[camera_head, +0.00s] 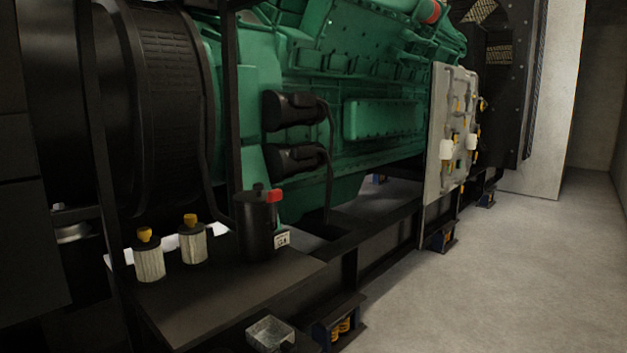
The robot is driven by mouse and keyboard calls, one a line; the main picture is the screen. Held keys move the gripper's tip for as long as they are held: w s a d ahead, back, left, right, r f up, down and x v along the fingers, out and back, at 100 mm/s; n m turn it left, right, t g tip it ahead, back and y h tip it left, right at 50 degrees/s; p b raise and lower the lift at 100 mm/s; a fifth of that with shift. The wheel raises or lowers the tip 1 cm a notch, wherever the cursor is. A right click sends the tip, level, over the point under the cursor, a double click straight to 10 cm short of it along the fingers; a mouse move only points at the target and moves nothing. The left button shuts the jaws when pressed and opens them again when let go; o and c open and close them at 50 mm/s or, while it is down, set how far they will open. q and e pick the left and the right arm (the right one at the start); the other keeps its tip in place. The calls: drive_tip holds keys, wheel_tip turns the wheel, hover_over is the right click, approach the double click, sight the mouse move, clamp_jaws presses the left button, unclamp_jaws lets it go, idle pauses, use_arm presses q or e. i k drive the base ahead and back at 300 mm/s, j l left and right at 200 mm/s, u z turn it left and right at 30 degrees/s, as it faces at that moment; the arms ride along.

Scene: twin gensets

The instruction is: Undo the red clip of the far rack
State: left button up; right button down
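Neither of my grippers shows in the head view. A grey upright panel (437,150) stands farther along the engine frame at the right. It carries pipes, small yellow parts (453,139) and white parts (446,150); I cannot make out a red clip on it. I cannot tell whether this is a clip. Another red part (432,12) shows high on the green engine (340,60).
Two pale ribbed filters with yellow tops, a left one (149,262) and a right one (193,244), stand on the shelf. A clear box (270,333) is at the bottom edge. Spring mounts (338,329) stick out below the frame. The concrete floor (490,290) at right is clear.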

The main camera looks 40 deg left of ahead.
sight(274, 195)
drive_tip(key=i+u, duration=0.35)
drive_tip(key=i+l+u, duration=0.2)
drive_tip(key=i+u, duration=0.15)
drive_tip(key=i+l+u, duration=0.35)
drive_tip(key=i, duration=0.15)
drive_tip(key=i+l+u, duration=0.1)
drive_tip(key=u, duration=0.4)
drive_tip(key=i+l+u, duration=0.2)
drive_tip(key=u, duration=0.25)
drive_tip(key=i+l+u, duration=0.2)
drive_tip(key=u, duration=0.3)
drive_tip(key=i+l+u, duration=0.25)
drive_tip(key=u, duration=0.25)
drive_tip(key=i+l+u, duration=0.15)
drive_tip(key=l+u, duration=0.35)
